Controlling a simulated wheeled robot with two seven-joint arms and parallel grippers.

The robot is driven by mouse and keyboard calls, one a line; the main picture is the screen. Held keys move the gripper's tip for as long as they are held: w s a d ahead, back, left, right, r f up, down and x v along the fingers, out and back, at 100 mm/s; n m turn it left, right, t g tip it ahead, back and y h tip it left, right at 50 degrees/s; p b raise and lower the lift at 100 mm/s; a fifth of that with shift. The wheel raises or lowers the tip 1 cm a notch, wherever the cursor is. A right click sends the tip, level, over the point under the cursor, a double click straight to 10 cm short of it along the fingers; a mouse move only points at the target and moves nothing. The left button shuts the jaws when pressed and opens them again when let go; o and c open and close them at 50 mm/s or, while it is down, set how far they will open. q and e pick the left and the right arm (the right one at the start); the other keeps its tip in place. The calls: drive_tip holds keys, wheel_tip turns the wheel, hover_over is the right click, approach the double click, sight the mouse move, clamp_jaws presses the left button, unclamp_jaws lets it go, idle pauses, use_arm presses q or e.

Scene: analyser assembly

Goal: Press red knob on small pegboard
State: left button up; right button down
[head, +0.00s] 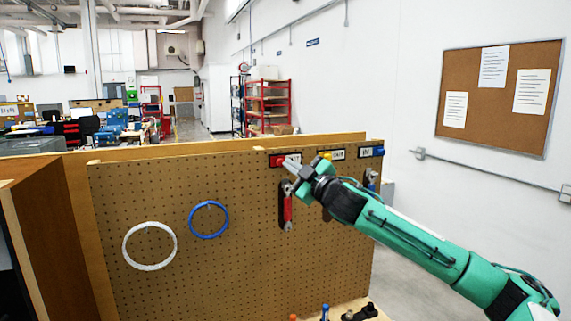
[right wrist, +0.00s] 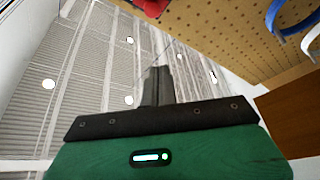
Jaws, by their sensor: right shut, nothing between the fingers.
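The pegboard (head: 150,205) stands upright in front of me. In the right wrist view the shut fingers (right wrist: 158,85) point up, and a red part (right wrist: 150,8), likely the knob, is cut off at the top edge. My left gripper is not in view.
A white ring (head: 150,265) and a blue ring (head: 209,235) hang on the board's left half. A red-handled tool (head: 287,212) hangs below the red knob. Small items (head: 358,313) lie at the bottom. A corkboard (head: 498,92) is on the right wall.

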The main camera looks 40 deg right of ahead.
sight(281, 161)
drive_tip(key=w+p, duration=0.2)
drive_tip(key=w, duration=0.1)
drive_tip(key=w+p, duration=0.2)
drive_tip(key=w, duration=0.1)
drive_tip(key=w+d+p, duration=0.1)
drive_tip(key=w+p, duration=0.1)
drive_tip(key=w, duration=0.1)
drive_tip(key=shift+r, duration=0.2)
drive_tip(key=shift+s+d+f, duration=0.15)
drive_tip(key=shift+d+f, duration=0.25)
drive_tip(key=shift+d, duration=0.05)
drive_tip(key=shift+f, duration=0.15)
drive_tip(key=shift+d, duration=0.15)
